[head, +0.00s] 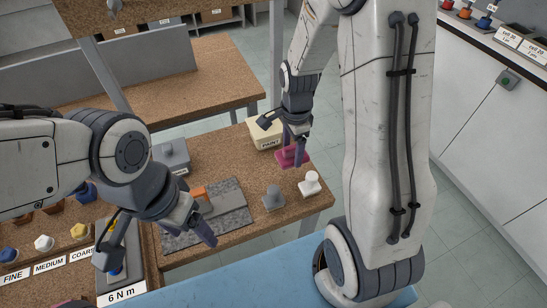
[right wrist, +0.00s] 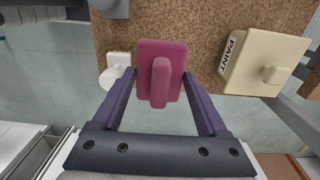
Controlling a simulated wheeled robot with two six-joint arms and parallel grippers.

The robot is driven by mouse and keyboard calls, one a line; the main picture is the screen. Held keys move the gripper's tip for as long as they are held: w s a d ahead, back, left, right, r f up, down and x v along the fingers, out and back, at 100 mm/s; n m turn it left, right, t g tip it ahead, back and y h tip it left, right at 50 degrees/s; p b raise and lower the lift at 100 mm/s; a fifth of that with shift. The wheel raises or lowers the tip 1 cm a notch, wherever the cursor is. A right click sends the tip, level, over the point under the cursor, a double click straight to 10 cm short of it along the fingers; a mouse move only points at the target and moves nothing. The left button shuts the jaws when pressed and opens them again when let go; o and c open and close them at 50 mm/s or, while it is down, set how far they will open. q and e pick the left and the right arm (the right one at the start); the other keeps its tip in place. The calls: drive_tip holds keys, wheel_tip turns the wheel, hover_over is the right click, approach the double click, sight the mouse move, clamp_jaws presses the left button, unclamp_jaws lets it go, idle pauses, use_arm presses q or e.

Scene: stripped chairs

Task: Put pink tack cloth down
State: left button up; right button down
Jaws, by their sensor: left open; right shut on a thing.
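The pink tack cloth (head: 291,158) shows as a dark pink pad with a raised grip, near the right end of the cork-topped bench (head: 232,160). In the right wrist view the pink pad (right wrist: 174,52) lies between my two fingertips. My right gripper (head: 293,148) is shut on it. The pad overlaps the bench edge in the wrist view; whether it touches the bench top cannot be told. My left gripper (head: 205,231) is open and empty, over the grey mat (head: 231,211).
A cream PAINT box (head: 264,135) is close to the cloth, also in the wrist view (right wrist: 250,60). A white-knobbed piece (head: 310,184) and a grey-knobbed piece (head: 272,199) stand in front. A grey box (head: 172,154) is further left. A white cabinet (head: 490,95) stands right.

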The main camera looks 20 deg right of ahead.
drive_tip(key=w+a+f, duration=0.1)
drive_tip(key=w, duration=0.1)
drive_tip(key=w+a+f+p, duration=0.1)
drive_tip(key=w+a+f, duration=0.1)
drive_tip(key=shift+w+a+f, duration=0.15)
drive_tip(key=shift+w+a, duration=0.05)
wheel_tip(320, 180, down, 4)
drive_tip(key=shift+w+r+p, duration=0.1)
drive_tip(key=shift+p, duration=0.35)
drive_tip(key=shift+f, duration=0.2)
